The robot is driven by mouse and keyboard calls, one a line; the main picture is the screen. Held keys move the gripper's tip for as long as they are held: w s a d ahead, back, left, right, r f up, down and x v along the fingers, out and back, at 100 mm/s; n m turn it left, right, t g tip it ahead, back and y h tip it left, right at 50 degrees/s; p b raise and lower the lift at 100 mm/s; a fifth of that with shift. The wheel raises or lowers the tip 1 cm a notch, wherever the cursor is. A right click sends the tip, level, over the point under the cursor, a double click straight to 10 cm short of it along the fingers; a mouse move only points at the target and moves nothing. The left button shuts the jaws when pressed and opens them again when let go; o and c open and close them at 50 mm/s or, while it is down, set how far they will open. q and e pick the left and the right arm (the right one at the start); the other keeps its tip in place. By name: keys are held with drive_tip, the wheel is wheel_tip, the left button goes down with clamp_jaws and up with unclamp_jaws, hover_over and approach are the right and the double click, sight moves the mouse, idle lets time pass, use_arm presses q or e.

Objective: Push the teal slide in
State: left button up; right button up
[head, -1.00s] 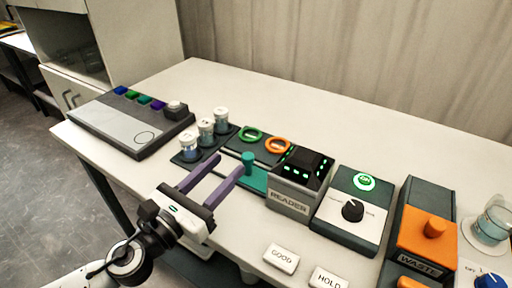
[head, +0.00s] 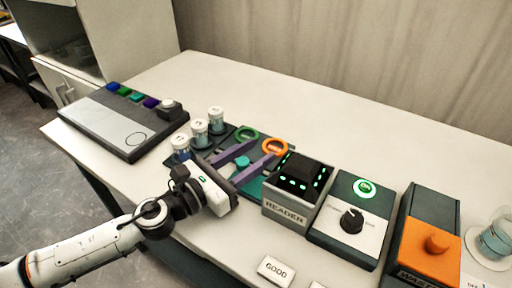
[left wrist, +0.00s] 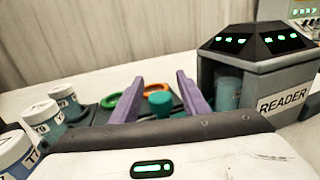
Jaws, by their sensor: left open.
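The teal slide with its round knob (head: 242,162) sits on the dark base between the jars and the reader (head: 291,189). In the left wrist view the teal knob (left wrist: 160,103) stands between my two purple fingers. My left gripper (head: 246,154) is open, with one finger on each side of the knob; whether either finger touches it I cannot tell. The gripper body and fingers hide part of the slide. In the left wrist view a teal jar shows inside the reader's opening (left wrist: 227,90). My right gripper is in neither current view.
Several capped jars (head: 199,133) stand left of the gripper. Green (head: 247,134) and orange (head: 275,147) rings lie just beyond the fingers. A dial box (head: 350,222), an orange waste box (head: 431,241) and a GOOD plate (head: 276,270) are to the right. The table's back is clear.

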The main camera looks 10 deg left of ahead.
use_arm(q)
drive_tip(key=shift+w+d, duration=0.25)
drive_tip(key=shift+w, duration=0.1)
drive_tip(key=shift+c, duration=0.3)
clamp_jaws()
drive_tip(key=shift+s+d+r+p, duration=0.1)
drive_tip(key=shift+s+d+p, duration=0.05)
drive_tip(key=shift+d+p, duration=0.25)
drive_tip(key=shift+s+d+p, duration=0.25)
drive_tip(key=shift+d+p, duration=0.05)
drive_tip(key=shift+d, duration=0.25)
drive_tip(key=shift+s+d+p, duration=0.2)
drive_tip(key=shift+d+p, duration=0.05)
drive_tip(key=shift+d, duration=0.3)
drive_tip(key=shift+s+d, duration=0.1)
drive_tip(key=shift+o, duration=0.3)
unclamp_jaws()
drive_tip(key=shift+s+d, duration=0.1)
